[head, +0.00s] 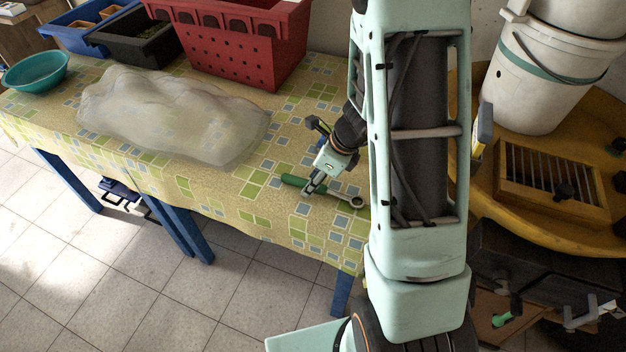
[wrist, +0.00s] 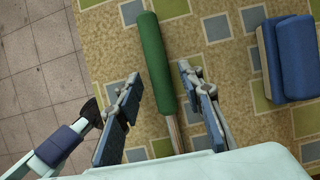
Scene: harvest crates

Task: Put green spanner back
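The green spanner lies flat on the tiled-pattern tablecloth near the table's front edge. Its green handle (head: 294,181) points left and its bare metal ring end (head: 357,203) points right in the head view. In the wrist view its green handle (wrist: 156,60) runs up between the fingers, and the metal shaft (wrist: 175,135) goes out of sight below. My gripper (head: 313,187) is over the spanner, around where handle and shaft meet. In the wrist view my gripper (wrist: 163,108) is open, one finger either side of the spanner, with gaps on both sides.
A clear plastic sheet or bag (head: 170,115) covers the table's middle. A red crate (head: 245,50), a black crate (head: 140,45) and a teal bowl (head: 35,72) stand behind it. Blue blocks (wrist: 290,60) lie right of the spanner. White buckets (head: 545,80) stand on a yellow surface (head: 470,95) at right.

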